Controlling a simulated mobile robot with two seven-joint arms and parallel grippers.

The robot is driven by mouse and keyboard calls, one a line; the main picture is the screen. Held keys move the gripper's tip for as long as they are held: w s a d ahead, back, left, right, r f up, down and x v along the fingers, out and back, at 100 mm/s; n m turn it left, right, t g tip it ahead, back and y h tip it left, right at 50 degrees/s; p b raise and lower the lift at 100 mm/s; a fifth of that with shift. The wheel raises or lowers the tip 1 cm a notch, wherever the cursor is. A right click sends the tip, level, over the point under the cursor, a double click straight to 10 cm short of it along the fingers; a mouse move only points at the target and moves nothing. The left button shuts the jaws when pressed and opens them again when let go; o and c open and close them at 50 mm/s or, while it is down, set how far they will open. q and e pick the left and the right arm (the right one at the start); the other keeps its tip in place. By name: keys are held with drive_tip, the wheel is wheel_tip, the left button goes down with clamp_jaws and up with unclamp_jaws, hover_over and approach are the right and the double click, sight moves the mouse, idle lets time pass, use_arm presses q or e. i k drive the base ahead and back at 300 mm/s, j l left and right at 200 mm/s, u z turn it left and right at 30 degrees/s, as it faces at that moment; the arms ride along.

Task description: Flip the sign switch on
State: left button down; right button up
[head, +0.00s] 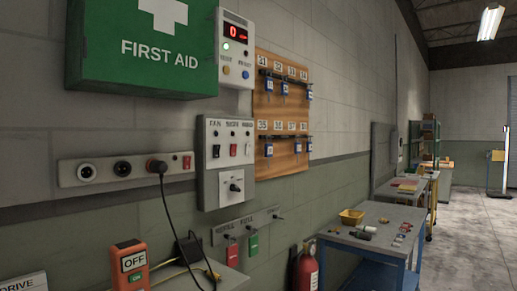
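A light grey switch panel (207,190) is on the wall left of centre. The labels are too small to read surely, so I cannot tell which is the sign switch or how each rocker is set. A rotary knob (236,187) sits lower on the panel. Neither of my grippers is in view.
A green first aid box (150,75) and a red-digit display unit (236,48) are above. A socket strip (98,170) with a plugged black cable is left; a wooden key board (281,105) is right. A fire extinguisher (308,272) and worktable (372,243) stand lower right. Floor at right is clear.

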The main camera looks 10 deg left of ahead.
sight(234, 146)
drive_tip(key=i+l+z, duration=0.1)
drive_tip(key=i+l, duration=0.95)
drive_tip(key=l, duration=0.1)
